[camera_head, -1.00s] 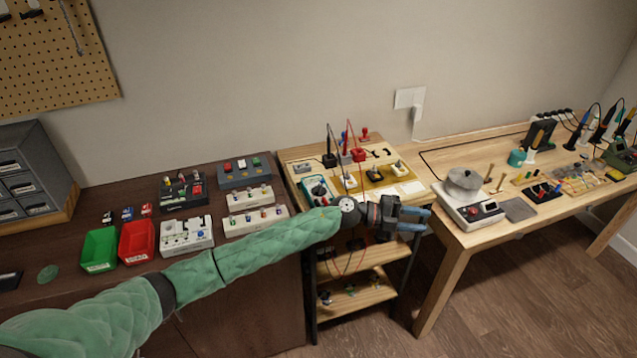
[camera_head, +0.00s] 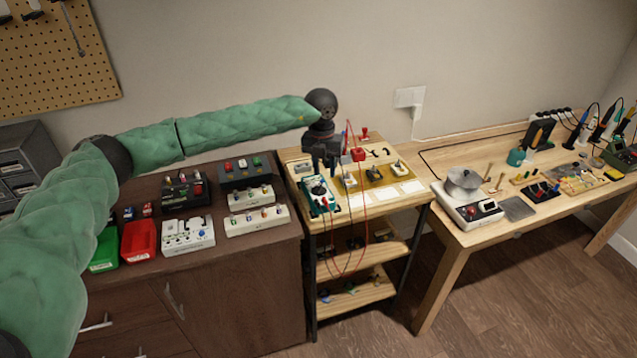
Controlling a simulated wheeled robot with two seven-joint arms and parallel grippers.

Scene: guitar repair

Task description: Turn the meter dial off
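The meter (camera_head: 319,197) is a teal-edged unit with a dial on its face. It lies at the left front of the small wooden shelf unit's top (camera_head: 351,209). The dial is too small to tell its setting. My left gripper (camera_head: 321,165) points down above the back part of the meter and partly covers it. Its dark fingers are small against dark things behind, so I cannot tell their spacing or whether they touch the dial. My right gripper is not in view.
Red leads (camera_head: 367,235) hang down the front of the shelf unit. A dark cabinet with pedals (camera_head: 188,235) is at left. A workbench with a scale-like device (camera_head: 470,207) is at right.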

